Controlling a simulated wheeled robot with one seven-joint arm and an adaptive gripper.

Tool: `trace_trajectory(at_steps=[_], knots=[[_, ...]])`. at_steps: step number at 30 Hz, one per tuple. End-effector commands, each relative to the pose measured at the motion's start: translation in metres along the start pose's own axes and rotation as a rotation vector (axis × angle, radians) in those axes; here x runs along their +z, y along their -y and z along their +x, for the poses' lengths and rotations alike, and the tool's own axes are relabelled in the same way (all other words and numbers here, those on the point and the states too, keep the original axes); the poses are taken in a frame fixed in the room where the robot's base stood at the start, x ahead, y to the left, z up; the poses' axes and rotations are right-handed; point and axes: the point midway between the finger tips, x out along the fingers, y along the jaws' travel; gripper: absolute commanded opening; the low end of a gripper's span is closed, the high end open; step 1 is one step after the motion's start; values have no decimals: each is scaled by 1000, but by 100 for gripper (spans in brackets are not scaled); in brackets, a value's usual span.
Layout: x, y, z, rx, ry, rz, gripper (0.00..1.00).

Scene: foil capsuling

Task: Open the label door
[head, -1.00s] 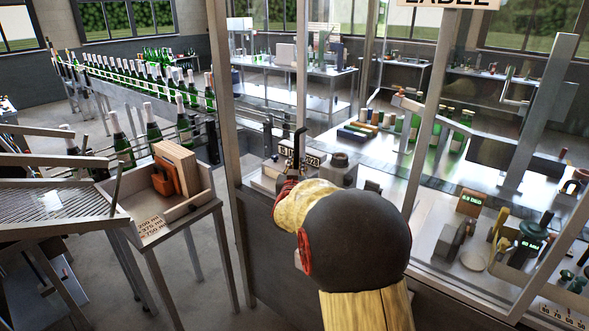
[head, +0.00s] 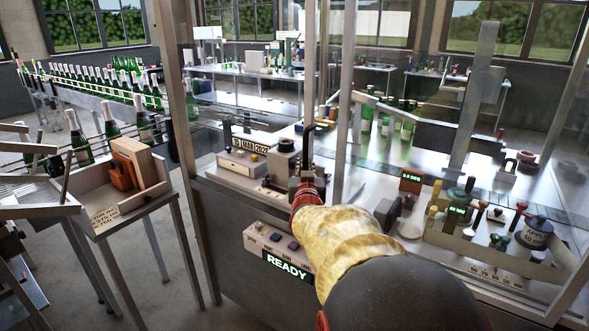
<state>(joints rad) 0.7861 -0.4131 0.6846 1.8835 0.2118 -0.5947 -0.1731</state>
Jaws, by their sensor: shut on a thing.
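The label door is a clear panel in a metal frame, and its upright stile (head: 310,75) stands at the middle of the head view. A dark vertical handle (head: 308,145) is on this stile. My gripper (head: 306,182) is at the lower part of the handle and is shut on it; my arm hides part of the contact. Left of the handle there is a gap up to the machine's corner post (head: 178,110).
A control box with a lit READY sign (head: 287,267) is on the machine's front below my arm. A small side table (head: 103,190) with wooden blocks stands at the left. Bottles (head: 110,80) line a conveyor behind it. Gauges and knobs (head: 455,210) are at the right.

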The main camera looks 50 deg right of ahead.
Motion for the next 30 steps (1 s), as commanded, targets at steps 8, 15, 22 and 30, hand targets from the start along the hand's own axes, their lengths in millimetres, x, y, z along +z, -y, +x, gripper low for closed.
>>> trace_trajectory(at_steps=[8, 15, 22, 30], knots=[[0, -7, -5, 0, 2, 0, 0], [0, -7, -4, 0, 1, 0, 13], [0, -7, -4, 0, 1, 0, 19], [0, -6, -9, -1, 0, 0, 19]])
